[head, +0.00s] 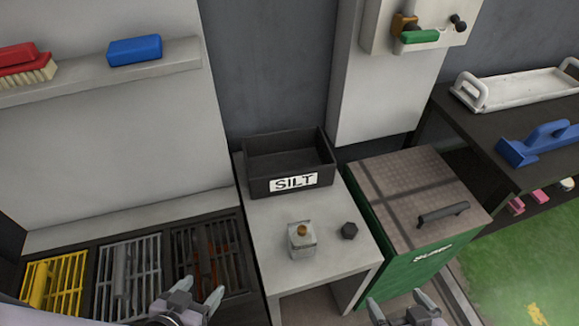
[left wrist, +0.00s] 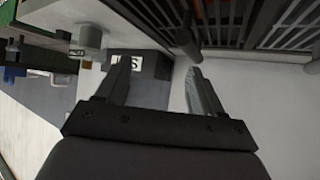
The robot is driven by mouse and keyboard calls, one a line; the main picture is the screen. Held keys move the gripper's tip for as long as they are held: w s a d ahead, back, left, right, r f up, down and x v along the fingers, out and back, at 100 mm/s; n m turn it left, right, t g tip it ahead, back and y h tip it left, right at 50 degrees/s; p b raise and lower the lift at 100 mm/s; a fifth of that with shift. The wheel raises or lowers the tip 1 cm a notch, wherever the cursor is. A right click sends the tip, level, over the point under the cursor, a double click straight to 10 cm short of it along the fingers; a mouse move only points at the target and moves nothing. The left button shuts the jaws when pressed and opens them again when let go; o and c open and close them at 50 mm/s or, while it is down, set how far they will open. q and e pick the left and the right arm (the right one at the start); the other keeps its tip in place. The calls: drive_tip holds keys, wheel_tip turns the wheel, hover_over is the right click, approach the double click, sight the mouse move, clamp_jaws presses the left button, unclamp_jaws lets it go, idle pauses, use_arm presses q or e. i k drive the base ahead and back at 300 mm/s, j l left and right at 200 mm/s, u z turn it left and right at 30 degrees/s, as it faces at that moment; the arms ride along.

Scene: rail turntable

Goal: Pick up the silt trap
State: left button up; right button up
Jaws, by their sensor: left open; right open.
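A small grey block-like canister with an orange-brown knob on top (head: 302,243) stands on the pale bench; I take it for the silt trap, though only the dark open box behind it (head: 290,163) carries a "SILT" label. The box also shows in the left wrist view (left wrist: 148,66), beyond the fingers. My left gripper (head: 192,290) is open and empty, left of the bench over the grates; its open fingers show in the left wrist view (left wrist: 160,72). My right gripper (head: 399,301) is open and empty, right of the bench, in front of the green bin.
A dark hexagonal nut-like piece (head: 349,230) lies right of the canister on the bench (head: 262,225). The green bin (head: 430,255) with a handled lid stands close right. Yellow, grey and dark grates (head: 130,270) are at left.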

sight(302, 239)
drive_tip(key=k+u, duration=0.1)
drive_tip(key=u, duration=0.3)
drive_tip(key=k+u, duration=0.15)
drive_tip(key=u, duration=0.2)
drive_tip(key=k+u, duration=0.1)
drive_tip(key=u, duration=0.3)
